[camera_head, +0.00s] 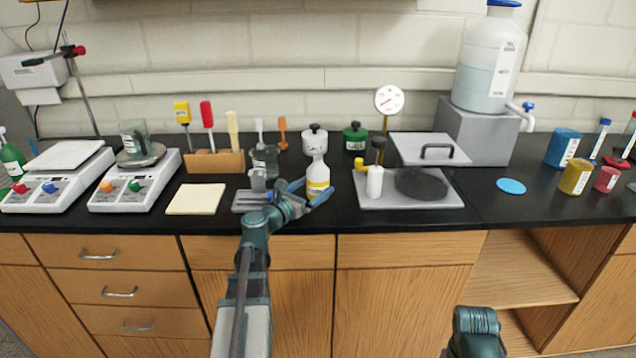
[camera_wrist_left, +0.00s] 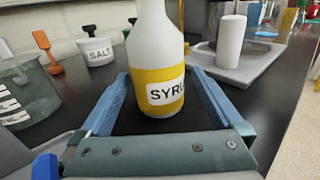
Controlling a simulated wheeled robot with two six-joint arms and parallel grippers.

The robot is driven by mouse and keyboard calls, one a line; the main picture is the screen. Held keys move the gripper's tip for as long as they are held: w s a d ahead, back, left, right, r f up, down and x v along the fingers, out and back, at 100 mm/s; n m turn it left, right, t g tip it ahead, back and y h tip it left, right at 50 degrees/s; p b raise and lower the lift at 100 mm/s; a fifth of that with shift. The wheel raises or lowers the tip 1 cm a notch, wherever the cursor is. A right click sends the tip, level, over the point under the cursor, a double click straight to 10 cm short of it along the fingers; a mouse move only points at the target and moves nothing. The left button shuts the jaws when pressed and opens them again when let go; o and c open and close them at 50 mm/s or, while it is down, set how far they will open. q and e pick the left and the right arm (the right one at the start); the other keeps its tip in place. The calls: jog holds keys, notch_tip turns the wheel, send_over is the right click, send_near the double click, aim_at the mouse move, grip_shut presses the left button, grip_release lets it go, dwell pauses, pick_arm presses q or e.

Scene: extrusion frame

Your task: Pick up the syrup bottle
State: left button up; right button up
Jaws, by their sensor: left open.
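The syrup bottle (camera_head: 318,177) is white with a yellow label and stands upright on the black counter. In the left wrist view the bottle (camera_wrist_left: 158,60) is close up, its label reading "SYRU", its top cut off by the picture edge. My left gripper (camera_head: 314,190) is open at counter height with its blue fingers on either side of the bottle. In the left wrist view gaps show between the bottle and both fingers. Part of my right arm shows at the bottom right of the head view, but its gripper is not visible.
A white salt pot (camera_head: 314,140) and a green pot (camera_head: 355,137) stand behind the bottle. A hotplate (camera_head: 440,197) with a white cylinder (camera_head: 375,183) is to the right. A glass beaker (camera_head: 265,160) and a grey scale-like item (camera_head: 247,201) are to the left.

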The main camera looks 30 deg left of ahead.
aim_at(324, 177)
pick_arm(q)
jog(key=w, duration=0.5)
jog(key=shift+w+d+r+p, duration=0.15)
jog(key=shift+d+r+p, duration=0.05)
jog(key=shift+r+p, duration=0.2)
jog(key=c, duration=1.4)
